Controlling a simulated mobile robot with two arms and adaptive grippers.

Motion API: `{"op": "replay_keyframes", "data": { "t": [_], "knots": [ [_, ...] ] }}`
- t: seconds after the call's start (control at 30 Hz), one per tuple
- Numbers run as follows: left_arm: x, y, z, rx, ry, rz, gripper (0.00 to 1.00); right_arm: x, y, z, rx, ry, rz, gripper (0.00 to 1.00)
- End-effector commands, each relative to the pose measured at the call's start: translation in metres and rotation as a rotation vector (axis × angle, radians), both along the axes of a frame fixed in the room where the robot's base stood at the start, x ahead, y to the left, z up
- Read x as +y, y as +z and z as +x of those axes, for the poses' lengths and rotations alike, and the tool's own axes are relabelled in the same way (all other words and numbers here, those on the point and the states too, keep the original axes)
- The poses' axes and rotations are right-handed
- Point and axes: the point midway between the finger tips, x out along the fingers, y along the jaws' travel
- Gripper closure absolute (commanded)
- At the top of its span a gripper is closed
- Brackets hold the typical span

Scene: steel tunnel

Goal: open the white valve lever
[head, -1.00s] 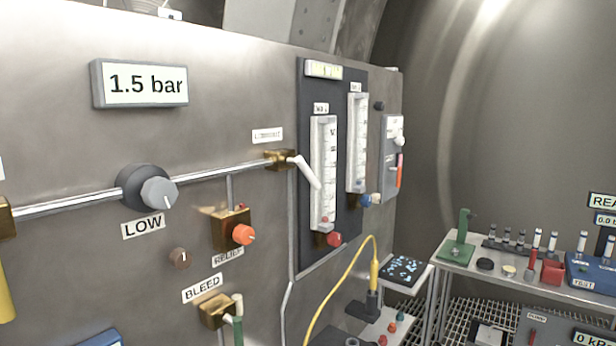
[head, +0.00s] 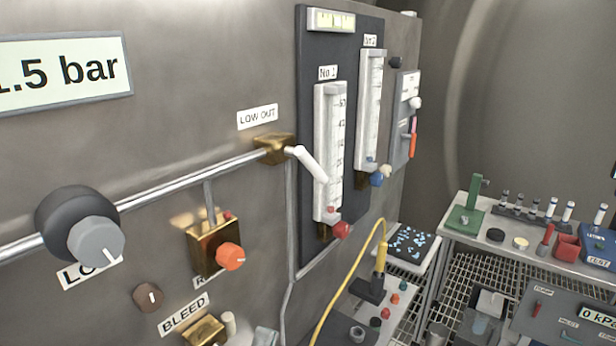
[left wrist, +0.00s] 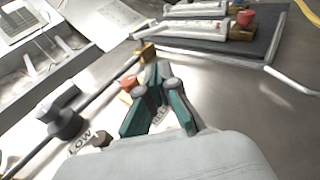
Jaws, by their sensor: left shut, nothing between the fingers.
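The white valve lever (head: 308,162) sits on a brass valve body (head: 273,149) on the steel panel, beneath the "LOW OUT" label (head: 257,117). It slants down to the right from the pipe line. The brass body also shows in the left wrist view (left wrist: 147,52), beyond my fingertips. My left gripper (left wrist: 158,75) has teal fingers with grey tips drawn together, shut and empty. In the head view, what seems to be a bit of it (head: 265,337) shows at the bottom edge, below the lever and apart from it. My right gripper is not seen.
A flowmeter (head: 328,150) with a red knob (head: 341,230) stands just right of the lever. The grey LOW knob (head: 95,240) and orange relief knob (head: 229,257) stick out at the left. A yellow hose (head: 345,272) curves below. A bench (head: 462,232) holds small items at the right.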

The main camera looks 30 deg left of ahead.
Motion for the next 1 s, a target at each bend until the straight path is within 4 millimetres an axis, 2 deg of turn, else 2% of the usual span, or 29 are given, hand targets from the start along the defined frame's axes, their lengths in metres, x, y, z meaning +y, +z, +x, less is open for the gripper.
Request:
{"op": "replay_keyframes", "data": {
  "t": [0.2,0.33,0.43,0.6,0.7,1.0],
  "knots": [
    [0.000,0.000,0.000,0.001,0.001,0.001,1.00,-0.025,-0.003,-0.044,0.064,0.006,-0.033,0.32],
    [0.000,0.004,0.003,0.000,0.001,0.001,1.00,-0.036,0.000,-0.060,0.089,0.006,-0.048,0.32],
    [0.002,0.013,0.011,-0.002,0.002,0.002,1.00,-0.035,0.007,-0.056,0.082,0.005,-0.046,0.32],
    [0.007,0.038,0.035,-0.005,0.002,0.000,1.00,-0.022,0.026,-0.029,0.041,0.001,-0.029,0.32],
    [0.010,0.052,0.051,-0.003,0.002,0.001,1.00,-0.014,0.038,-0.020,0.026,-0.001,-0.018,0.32],
    [0.019,0.097,0.100,-0.002,0.002,0.002,1.00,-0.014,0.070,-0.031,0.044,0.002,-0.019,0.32]
  ]
}}
